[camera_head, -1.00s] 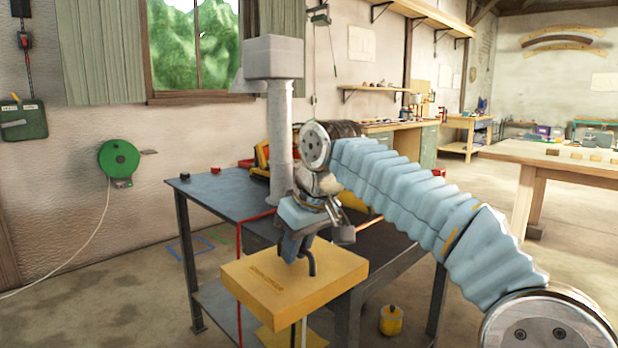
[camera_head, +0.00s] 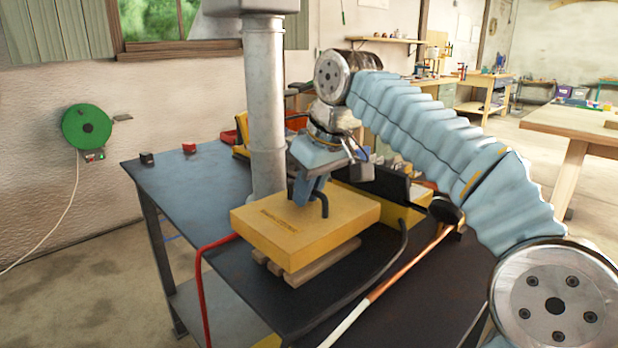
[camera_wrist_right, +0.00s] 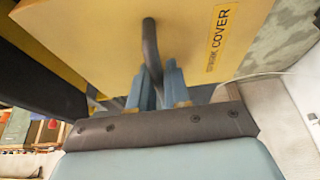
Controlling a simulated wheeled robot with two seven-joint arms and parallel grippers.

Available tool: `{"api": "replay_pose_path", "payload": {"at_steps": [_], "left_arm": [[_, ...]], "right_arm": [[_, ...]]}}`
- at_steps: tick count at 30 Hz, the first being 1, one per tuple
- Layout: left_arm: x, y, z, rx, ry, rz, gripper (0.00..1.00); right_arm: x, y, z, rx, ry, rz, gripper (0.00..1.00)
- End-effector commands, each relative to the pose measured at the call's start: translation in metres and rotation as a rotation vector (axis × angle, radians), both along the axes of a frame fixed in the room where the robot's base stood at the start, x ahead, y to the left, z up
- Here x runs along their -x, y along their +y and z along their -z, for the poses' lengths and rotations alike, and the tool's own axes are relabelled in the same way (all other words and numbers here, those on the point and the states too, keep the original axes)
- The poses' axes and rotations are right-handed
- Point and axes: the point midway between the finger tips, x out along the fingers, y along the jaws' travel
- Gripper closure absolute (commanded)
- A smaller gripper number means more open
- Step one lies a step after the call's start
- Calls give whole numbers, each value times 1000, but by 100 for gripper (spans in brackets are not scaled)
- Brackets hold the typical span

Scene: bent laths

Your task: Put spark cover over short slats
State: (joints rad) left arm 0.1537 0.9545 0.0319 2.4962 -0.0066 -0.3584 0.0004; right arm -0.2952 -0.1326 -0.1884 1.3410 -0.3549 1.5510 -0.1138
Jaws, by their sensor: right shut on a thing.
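The spark cover (camera_head: 300,235) is a yellow slab-shaped box with a dark handle on top. In the head view it sits over wooden slats (camera_head: 330,262), whose ends show below its front edge; I cannot tell whether it rests on them. My right gripper (camera_head: 312,200) is shut on the cover's dark handle from above. The wrist view shows the cover (camera_wrist_right: 185,35) with its "SPARK COVER" label and the handle between the gripper's blue fingers (camera_wrist_right: 160,85). My left gripper is not in view.
The dark metal table (camera_head: 190,190) carries a grey column (camera_head: 265,110) behind the cover. A red hose (camera_head: 200,280), a dark cable and a copper-and-white rod (camera_head: 390,280) lie in front and right. A yellow-black box (camera_head: 405,210) stands right of the cover. The table's left part is mostly clear.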

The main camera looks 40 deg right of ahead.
Motion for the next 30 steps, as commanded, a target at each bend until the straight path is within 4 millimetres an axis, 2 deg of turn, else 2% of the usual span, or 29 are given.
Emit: {"api": "replay_pose_path", "payload": {"at_steps": [18,30], "left_arm": [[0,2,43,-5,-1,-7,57],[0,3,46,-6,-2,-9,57]], "right_arm": [[0,0,49,0,-2,0,100],[0,0,53,0,-2,0,100]]}}
